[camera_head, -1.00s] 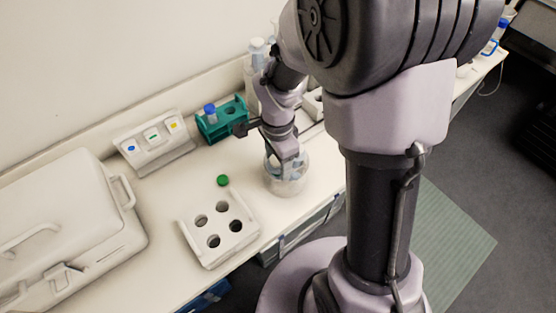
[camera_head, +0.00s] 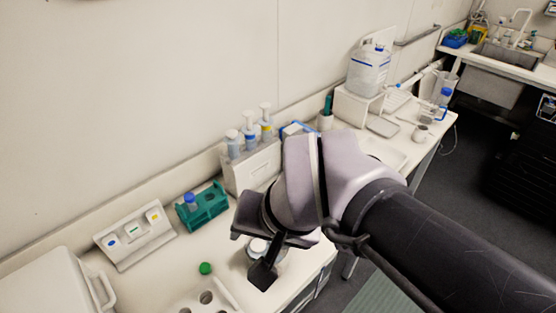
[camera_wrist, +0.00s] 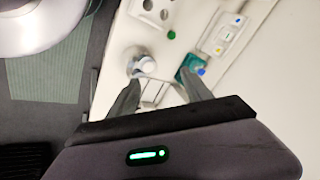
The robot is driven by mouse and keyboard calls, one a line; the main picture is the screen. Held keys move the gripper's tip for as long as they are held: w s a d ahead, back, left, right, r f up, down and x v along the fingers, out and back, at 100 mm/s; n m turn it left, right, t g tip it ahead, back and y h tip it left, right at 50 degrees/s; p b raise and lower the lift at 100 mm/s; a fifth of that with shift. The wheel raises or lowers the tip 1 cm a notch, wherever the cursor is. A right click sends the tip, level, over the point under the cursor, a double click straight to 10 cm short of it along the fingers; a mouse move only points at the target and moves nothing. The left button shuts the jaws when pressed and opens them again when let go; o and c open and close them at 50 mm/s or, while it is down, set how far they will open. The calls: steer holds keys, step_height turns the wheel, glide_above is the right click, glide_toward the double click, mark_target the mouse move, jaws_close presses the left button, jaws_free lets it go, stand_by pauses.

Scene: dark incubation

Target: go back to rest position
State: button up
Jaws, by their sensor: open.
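My gripper (camera_wrist: 160,92) is open and empty. Its two fingers stand apart above the bench in the wrist view. In the head view my gripper (camera_head: 262,268) is above the bench front, over the clear round container (camera_head: 279,260), which it partly hides. In the wrist view the round container (camera_wrist: 143,62) has a pale rounded top inside and lies beyond the fingertips, apart from them. The teal rack (camera_head: 207,206) with a blue-capped tube (camera_head: 190,200) stands behind and to the left of my gripper.
A white block with holes (camera_head: 190,302) and a green cap (camera_head: 205,268) lie at the front left. A panel with coloured buttons (camera_head: 135,235) and a white case (camera_head: 45,290) stand further left. Several bottles (camera_head: 250,135) stand behind my arm. A large jug (camera_head: 368,70) stands further right.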

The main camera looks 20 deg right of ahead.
steer(key=shift+s+a+r+n+t, duration=0.2)
steer(key=shift+s+n, duration=0.2)
steer(key=shift+n, duration=0.15)
steer(key=shift+s+a+r+n+t, duration=0.1)
steer(key=shift+s+r+n+t, duration=0.1)
steer(key=shift+s+n, duration=0.3)
steer(key=shift+f, duration=0.15)
step_height(320, 180, down, 12)
steer(key=b, duration=1.2)
steer(key=shift+f, duration=0.15)
steer(key=shift+c, duration=0.2)
